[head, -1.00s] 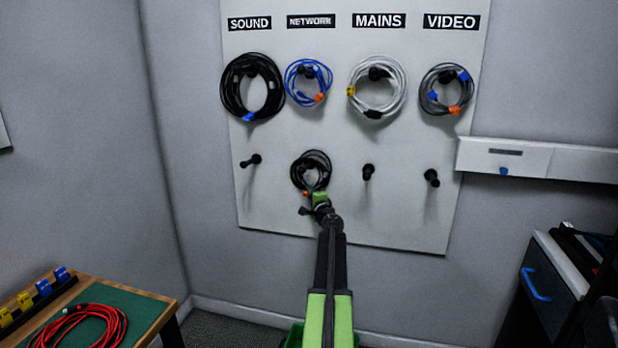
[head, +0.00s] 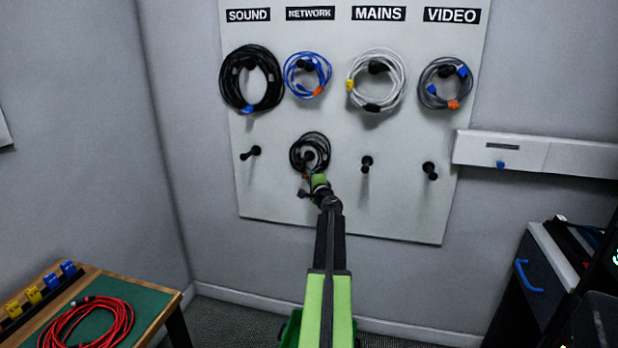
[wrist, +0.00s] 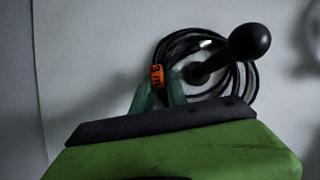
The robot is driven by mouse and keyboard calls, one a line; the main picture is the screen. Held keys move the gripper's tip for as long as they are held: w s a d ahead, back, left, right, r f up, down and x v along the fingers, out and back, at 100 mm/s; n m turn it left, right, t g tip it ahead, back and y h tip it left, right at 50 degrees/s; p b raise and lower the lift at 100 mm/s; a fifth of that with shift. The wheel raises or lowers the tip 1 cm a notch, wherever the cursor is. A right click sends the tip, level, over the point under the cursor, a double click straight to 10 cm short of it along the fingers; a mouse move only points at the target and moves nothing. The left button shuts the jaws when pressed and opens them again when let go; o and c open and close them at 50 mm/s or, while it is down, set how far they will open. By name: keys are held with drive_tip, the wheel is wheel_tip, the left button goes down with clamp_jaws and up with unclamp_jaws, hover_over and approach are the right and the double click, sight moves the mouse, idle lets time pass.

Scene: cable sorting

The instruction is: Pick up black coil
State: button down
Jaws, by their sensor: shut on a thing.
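A small black coil (head: 294,152) with an orange tag is at the lower peg under the NETWORK label. In the wrist view the coil (wrist: 172,46) rings the base of a black ball-ended peg (wrist: 249,42), which pokes out through it. My gripper (head: 313,179) is at the coil's lower edge. In the wrist view my green fingers (wrist: 158,92) are shut on the coil at its orange tag (wrist: 157,76). The gripper body hides part of the coil's bottom.
Four labelled coils hang above: a larger black coil (head: 228,80), a blue (head: 291,78), a white (head: 400,85) and a grey one (head: 428,97). Three lower pegs are bare. A red coil (head: 70,325) lies on a table at left. A dark cabinet (head: 545,275) stands at right.

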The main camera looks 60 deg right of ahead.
wheel_tip(320, 180, up, 4)
drive_tip(key=shift+f+p, duration=0.1)
drive_tip(key=shift+p, duration=1.15)
drive_tip(key=s+a, duration=0.3)
drive_tip(key=a, duration=0.6)
drive_tip(key=s+a, duration=0.3)
drive_tip(key=a, duration=0.6)
drive_tip(key=shift+a+f+b, duration=0.35)
drive_tip(key=shift+f+b, duration=0.05)
drive_tip(key=shift+f, duration=0.05)
drive_tip(key=shift+a, duration=0.1)
